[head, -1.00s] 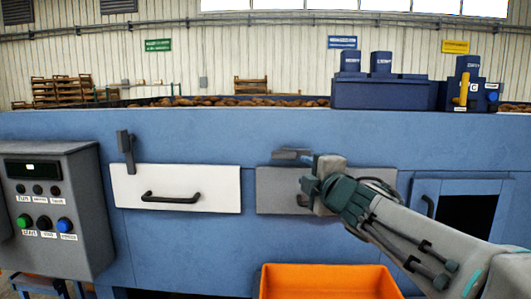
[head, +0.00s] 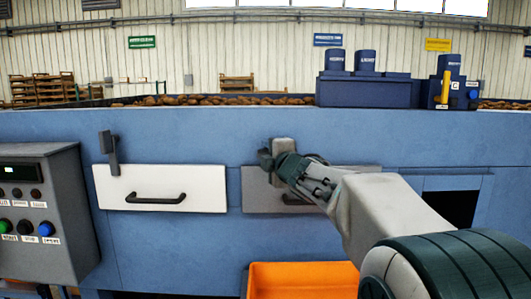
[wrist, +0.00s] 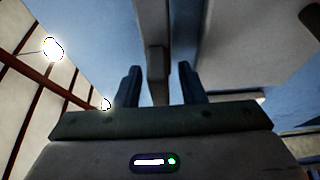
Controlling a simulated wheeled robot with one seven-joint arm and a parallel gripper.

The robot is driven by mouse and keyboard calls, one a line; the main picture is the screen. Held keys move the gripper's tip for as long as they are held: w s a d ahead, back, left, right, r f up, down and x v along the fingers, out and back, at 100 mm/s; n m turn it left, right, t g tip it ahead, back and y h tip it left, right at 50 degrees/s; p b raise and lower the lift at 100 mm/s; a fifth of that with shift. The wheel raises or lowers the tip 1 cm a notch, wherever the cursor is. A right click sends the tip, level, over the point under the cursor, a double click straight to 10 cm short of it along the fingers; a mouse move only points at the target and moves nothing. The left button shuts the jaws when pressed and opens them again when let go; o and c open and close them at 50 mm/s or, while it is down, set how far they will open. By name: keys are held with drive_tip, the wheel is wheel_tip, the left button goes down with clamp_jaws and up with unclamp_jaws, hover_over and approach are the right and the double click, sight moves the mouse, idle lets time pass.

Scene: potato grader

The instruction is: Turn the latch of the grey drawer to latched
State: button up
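The grey drawer (head: 258,198) is shut in the blue machine front, right of the white drawer, with its dark handle partly behind my arm. My gripper (head: 267,158) is at the drawer's top edge in the head view and covers the latch there, so its angle cannot be read. In the wrist view my gripper (wrist: 159,84) has its two fingers apart. The grey latch bar (wrist: 156,62) runs between them, with a gap visible on both sides.
The white drawer (head: 112,186) has an upright dark latch (head: 110,152) above its left end. A grey control box (head: 55,225) stands at left. An orange crate (head: 300,283) is below the grey drawer. A dark opening (head: 452,206) is at right.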

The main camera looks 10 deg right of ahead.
drive_tip(key=shift+w+a, duration=0.15)
drive_tip(key=shift+w, duration=0.45)
clamp_jaws()
